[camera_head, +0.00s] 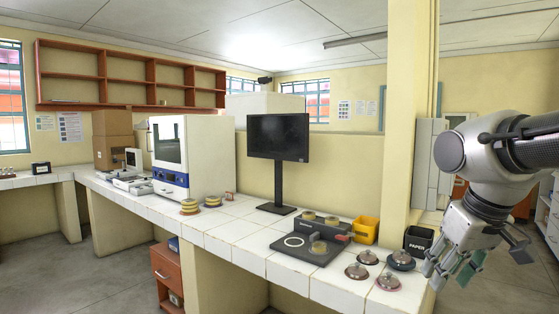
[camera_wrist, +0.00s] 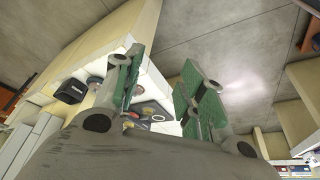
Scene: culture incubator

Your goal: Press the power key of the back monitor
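A black monitor (camera_head: 278,137) stands upright on a post and flat base on the white tiled counter, in the middle of the head view. Its screen is dark. A power key cannot be made out on it at this size. My gripper (camera_head: 449,272) is at the right of the head view, beside the counter's right end and well away from the monitor. Its fingers point down and are empty. In the wrist view my gripper (camera_wrist: 158,100) shows its green-padded fingers spread apart, with the counter behind the gap. The monitor cannot be picked out there.
A black device (camera_head: 310,247) with round dishes, a yellow bin (camera_head: 365,230), a black paper box (camera_head: 418,240) and several lidded metal pots (camera_head: 388,282) crowd the counter's right end. A white-blue machine (camera_head: 183,155) stands left of the monitor. A yellow pillar (camera_head: 410,110) rises between monitor and arm.

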